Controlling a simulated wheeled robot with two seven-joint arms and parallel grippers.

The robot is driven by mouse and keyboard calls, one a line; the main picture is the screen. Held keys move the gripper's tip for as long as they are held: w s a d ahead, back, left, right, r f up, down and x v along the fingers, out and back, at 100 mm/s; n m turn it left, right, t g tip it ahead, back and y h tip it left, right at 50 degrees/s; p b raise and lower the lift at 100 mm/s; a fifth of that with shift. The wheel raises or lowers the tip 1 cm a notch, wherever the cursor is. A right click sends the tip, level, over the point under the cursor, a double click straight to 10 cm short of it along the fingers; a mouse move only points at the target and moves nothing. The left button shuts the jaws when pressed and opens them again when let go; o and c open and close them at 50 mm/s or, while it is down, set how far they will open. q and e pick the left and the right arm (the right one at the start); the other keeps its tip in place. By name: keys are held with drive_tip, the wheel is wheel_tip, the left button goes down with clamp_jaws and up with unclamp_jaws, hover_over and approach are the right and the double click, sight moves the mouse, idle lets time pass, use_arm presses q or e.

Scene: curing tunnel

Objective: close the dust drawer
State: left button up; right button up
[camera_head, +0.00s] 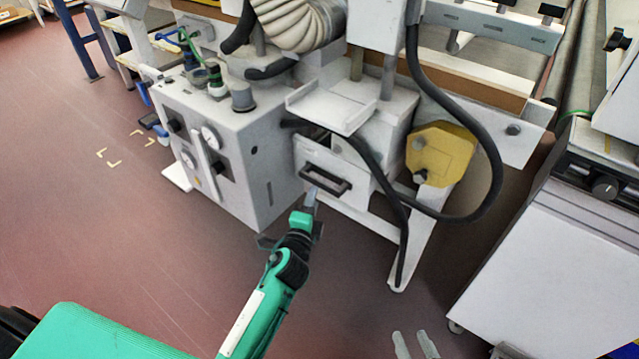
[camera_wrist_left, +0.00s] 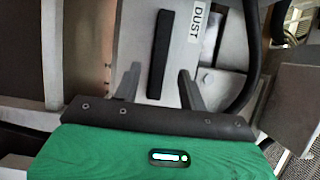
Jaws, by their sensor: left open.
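The dust drawer (camera_head: 312,160) is the pale box front low on the white machine, with a black bar handle (camera_head: 325,180). It seems to stand out a little, with a dark gap above its front. In the left wrist view the handle (camera_wrist_left: 158,55) runs lengthwise beside a white "DUST" label (camera_wrist_left: 198,22). My left gripper (camera_head: 311,195) is just in front of the drawer, below the handle. Its fingers (camera_wrist_left: 160,70) are open, one on each side of the handle's near end in that view; contact cannot be told. My right gripper (camera_head: 415,344) shows at the bottom edge, its two fingers apart and empty.
A grey control box (camera_head: 225,165) with gauges stands left of the drawer. Black hoses (camera_head: 385,185) hang to the right, near a yellow part (camera_head: 440,155) and a machine leg (camera_head: 412,255). A white cabinet (camera_head: 545,270) stands at right. The floor (camera_head: 150,230) in front is clear.

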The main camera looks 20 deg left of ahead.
sight(319, 185)
use_arm(q)
drive_tip(key=w, duration=0.7)
drive_tip(key=shift+a+b, duration=0.15)
drive_tip(key=shift+b, duration=0.15)
clamp_jaws()
